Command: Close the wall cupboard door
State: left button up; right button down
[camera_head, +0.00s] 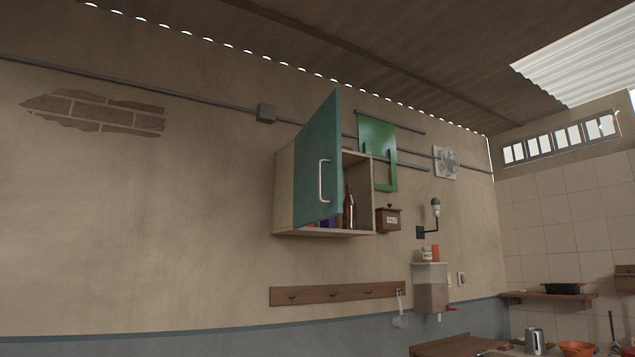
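The wall cupboard (285,190) is a pale wooden box fixed high on the wall near the middle of the head view. Its green door (312,170) stands open, swung out from the left side toward me. A light metal bar handle (323,181) runs upright on the door. Through the gap at the right I see a dark bottle (349,208) and a purple item (330,222) on the cupboard floor. The door hides the left part of the inside. Neither of my grippers shows in this view.
Right of the cupboard hang a green panel (378,140), a small brown box (389,218) and a lamp (435,208). Below are a peg rail (335,293) and a dispenser (430,290). A metal jug (534,341) and an orange bowl (576,348) stand lower right.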

aim_at(308, 167)
jog(key=u, duration=0.85)
jog(key=i, duration=1.3)
jog(key=z, duration=0.4)
